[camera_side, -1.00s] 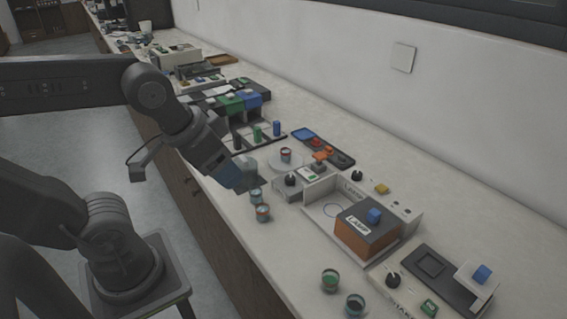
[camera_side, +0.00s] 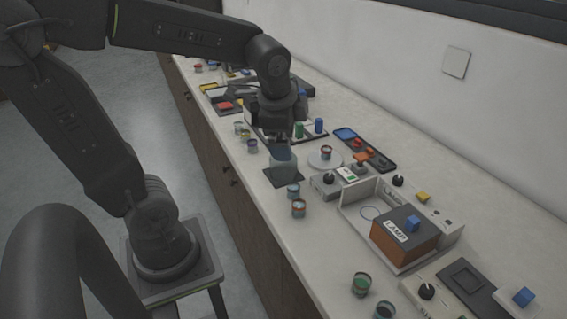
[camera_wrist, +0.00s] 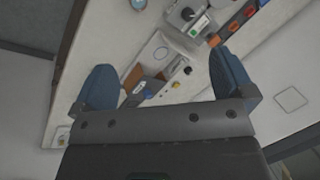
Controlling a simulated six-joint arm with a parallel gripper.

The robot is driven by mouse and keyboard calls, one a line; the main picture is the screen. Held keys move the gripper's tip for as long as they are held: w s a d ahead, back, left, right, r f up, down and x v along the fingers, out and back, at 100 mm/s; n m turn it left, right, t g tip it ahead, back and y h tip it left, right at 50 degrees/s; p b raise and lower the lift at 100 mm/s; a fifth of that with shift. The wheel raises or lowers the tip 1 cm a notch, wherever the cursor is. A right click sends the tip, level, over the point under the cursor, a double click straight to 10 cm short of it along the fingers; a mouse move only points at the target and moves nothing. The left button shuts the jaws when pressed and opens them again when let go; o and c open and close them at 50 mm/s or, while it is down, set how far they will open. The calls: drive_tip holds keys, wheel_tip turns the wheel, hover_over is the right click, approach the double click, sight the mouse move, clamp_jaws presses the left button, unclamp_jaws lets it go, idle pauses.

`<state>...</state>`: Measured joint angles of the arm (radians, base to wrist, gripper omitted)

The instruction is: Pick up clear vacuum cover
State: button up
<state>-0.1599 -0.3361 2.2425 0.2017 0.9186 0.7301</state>
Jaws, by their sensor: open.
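The clear vacuum cover (camera_side: 284,168) looks like a pale, see-through, bluish-grey box. In the side view it stands on a dark square pad (camera_side: 297,178) near the counter's front edge. My gripper (camera_side: 281,149) is directly above it in that view, with its blue fingers overlapping the cover's top. I cannot tell whether they touch it. In the wrist view my gripper (camera_wrist: 164,72) shows two blue fingers spread wide with nothing seen between them nearby. I cannot make out the cover in the wrist view.
Small jars (camera_side: 298,208) stand right of the pad. A round white plate with a jar (camera_side: 326,153) is behind it. The orange-sided lamp box (camera_side: 404,240) is farther right. Green and blue cylinders (camera_side: 319,125) stand behind my gripper.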

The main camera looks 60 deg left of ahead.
drive_tip(key=w+a+f+m+g+y, duration=0.1)
drive_tip(key=w+a+f+m+g, duration=0.15)
drive_tip(key=w+a+m, duration=0.3)
drive_tip(key=m+y, duration=0.1)
drive_tip(key=m, duration=0.4)
hover_over(283, 163)
drive_tip(key=a, duration=0.1)
drive_tip(key=shift+g, duration=0.45)
drive_tip(key=f, duration=1.2)
drive_tip(key=shift+w+f, duration=0.15)
drive_tip(key=shift+w, duration=0.25)
drive_tip(key=shift+x, duration=2.75)
drive_tip(key=shift+w, duration=0.2)
drive_tip(key=c, duration=0.5)
drive_tip(key=shift+c, duration=0.2)
